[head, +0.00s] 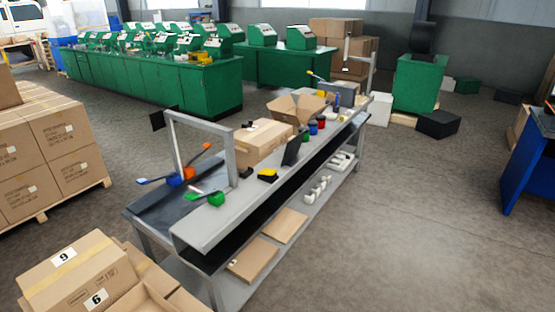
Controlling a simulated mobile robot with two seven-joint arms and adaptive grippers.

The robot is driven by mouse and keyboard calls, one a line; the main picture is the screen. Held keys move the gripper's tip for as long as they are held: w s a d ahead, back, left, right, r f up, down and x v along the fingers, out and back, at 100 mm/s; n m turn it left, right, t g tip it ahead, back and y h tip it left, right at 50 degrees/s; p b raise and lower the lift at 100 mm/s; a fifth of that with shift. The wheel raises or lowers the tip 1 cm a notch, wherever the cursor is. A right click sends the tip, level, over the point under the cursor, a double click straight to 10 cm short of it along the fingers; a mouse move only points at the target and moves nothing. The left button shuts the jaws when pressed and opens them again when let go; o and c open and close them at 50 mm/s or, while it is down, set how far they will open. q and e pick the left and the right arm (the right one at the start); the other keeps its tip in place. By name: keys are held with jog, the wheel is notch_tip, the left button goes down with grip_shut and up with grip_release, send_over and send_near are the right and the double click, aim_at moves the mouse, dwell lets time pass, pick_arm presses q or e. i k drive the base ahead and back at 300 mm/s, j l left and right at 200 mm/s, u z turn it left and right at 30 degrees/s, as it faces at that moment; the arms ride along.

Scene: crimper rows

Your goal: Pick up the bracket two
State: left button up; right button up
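No thing that I can clearly tell to be bracket two shows in the head view. Several small whitish parts (318,190) stand in a row on the lower shelf of the grey workbench (218,219). More pale parts (342,162) lie farther back on that shelf. They are too small to tell whether one is the bracket. Tools with blue (174,180), orange (189,173) and green (216,199) bodies sit on the near end of the bench. Neither of my grippers is in view.
Stacked cartons on a pallet (75,202) stand at left, and cartons marked 9 and 6 (85,270) at the front left. A carton (262,143) and an open box (297,108) are on the bench. Green cabinets (205,84) stand behind.

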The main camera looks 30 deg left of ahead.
aim_at(246, 176)
jog(key=i+u, duration=0.4)
jog(key=i+l+u, duration=0.4)
jog(key=i, duration=0.2)
jog(key=i+l+u, duration=0.4)
jog(key=i+j, duration=0.05)
jog(key=j, duration=0.05)
